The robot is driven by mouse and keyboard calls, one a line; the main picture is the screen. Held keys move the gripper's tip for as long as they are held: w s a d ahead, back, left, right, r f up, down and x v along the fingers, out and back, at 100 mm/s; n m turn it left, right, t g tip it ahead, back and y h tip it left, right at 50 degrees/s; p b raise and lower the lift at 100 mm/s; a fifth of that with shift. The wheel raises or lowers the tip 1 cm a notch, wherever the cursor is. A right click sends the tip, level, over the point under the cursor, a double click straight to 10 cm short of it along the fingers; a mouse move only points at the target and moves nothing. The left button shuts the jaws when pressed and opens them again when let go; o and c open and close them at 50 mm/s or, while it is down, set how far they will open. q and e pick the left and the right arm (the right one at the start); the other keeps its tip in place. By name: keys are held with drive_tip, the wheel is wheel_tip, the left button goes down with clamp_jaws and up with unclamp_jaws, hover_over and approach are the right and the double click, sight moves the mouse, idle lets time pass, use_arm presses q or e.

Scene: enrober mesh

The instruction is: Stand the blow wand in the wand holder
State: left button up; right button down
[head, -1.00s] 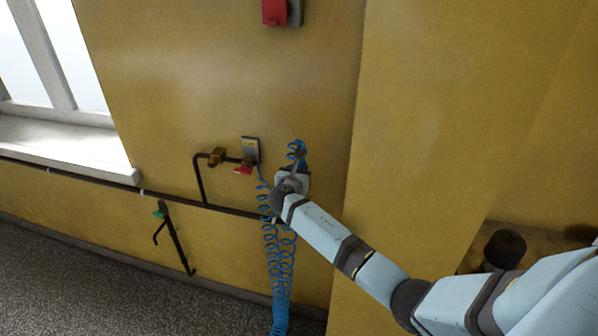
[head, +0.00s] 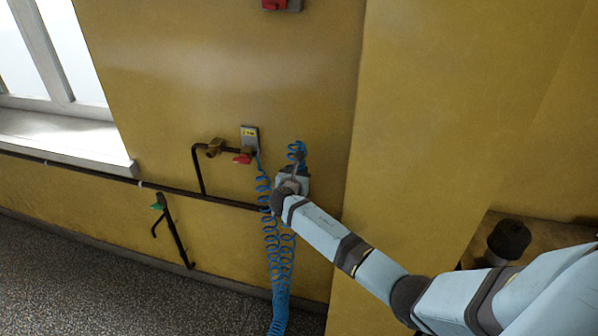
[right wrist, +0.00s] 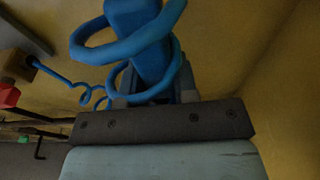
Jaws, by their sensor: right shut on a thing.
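My right gripper (head: 299,172) is at the end of my pale blue arm, in front of the yellow wall; my wrist hides most of its fingers. It is shut on the blow wand, whose blue body (right wrist: 138,38) shows in the right wrist view, rising beyond the dark gripper base. Loops of the blue coiled hose (right wrist: 112,48) pass around and in front of the wand there. In the head view the hose (head: 278,265) hangs below the gripper, with a few loops above it. I cannot make out the wand holder; my left gripper is out of view.
Left of the gripper, a dark pipe carries a brass fitting (head: 215,147) and a red-handled valve (head: 243,158) below a labelled grey plate (head: 249,137). A green-handled valve (head: 158,204) is lower left. A wall projection (head: 430,120) stands close on the right.

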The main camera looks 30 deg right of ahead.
wheel_tip(320, 180, down, 6)
drive_tip(key=b, duration=0.3)
idle(0.7)
drive_tip(key=c, duration=0.8)
unclamp_jaws()
drive_tip(key=v, duration=1.3)
drive_tip(key=shift+s+a+b, duration=0.25)
drive_tip(key=shift+a+b, duration=0.1)
